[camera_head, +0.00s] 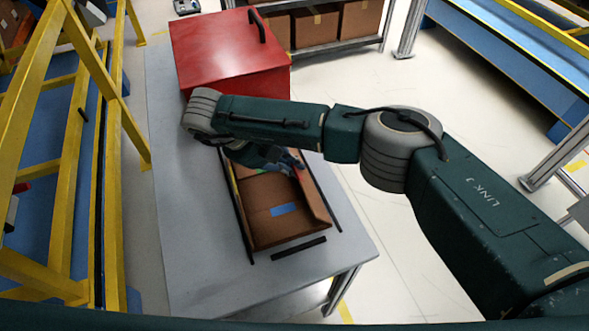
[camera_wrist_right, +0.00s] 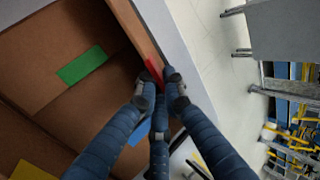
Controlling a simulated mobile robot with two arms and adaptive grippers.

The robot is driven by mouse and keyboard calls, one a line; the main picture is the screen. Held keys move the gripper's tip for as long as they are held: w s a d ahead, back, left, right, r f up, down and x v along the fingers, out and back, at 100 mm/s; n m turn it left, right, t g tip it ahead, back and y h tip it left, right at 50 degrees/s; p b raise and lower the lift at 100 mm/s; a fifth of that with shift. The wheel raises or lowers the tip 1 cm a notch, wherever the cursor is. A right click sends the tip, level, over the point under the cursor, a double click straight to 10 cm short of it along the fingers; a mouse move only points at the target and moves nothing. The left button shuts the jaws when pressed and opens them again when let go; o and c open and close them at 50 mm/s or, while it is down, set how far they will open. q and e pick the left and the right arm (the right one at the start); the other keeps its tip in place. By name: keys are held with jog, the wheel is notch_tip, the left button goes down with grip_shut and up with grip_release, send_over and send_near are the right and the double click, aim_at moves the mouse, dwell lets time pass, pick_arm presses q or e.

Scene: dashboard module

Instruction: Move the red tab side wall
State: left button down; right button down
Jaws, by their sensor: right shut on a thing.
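A brown open cardboard box (camera_head: 262,236) lies on the grey table. Its right side wall (camera_head: 313,203) carries the red tab (camera_wrist_right: 154,66), seen in the right wrist view along the wall's edge. My right gripper (camera_wrist_right: 160,88) is shut on this wall (camera_wrist_right: 130,24) beside the red tab, with blue fingers on either side of the edge. In the head view the right gripper (camera_head: 288,164) is at the box's far right, partly hidden by my arm. A green tab (camera_wrist_right: 82,65), a yellow tab (camera_wrist_right: 36,172) and a blue tab (camera_head: 283,209) mark other parts. My left gripper is out of view.
A red toolbox (camera_head: 228,52) with a black handle stands at the table's far end. Black strips (camera_head: 298,248) lie around the box. The grey table (camera_head: 200,270) is clear to the left and front. A yellow frame (camera_head: 60,150) stands left; a shelf with cartons (camera_head: 335,25) is behind.

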dwell(0.3)
jog(key=c, duration=1.8)
grip_release()
jog(key=shift+c, duration=0.2)
jog(key=v, duration=0.7)
jog(key=shift+a+r, duration=0.15)
jog(key=shift+r, duration=0.05)
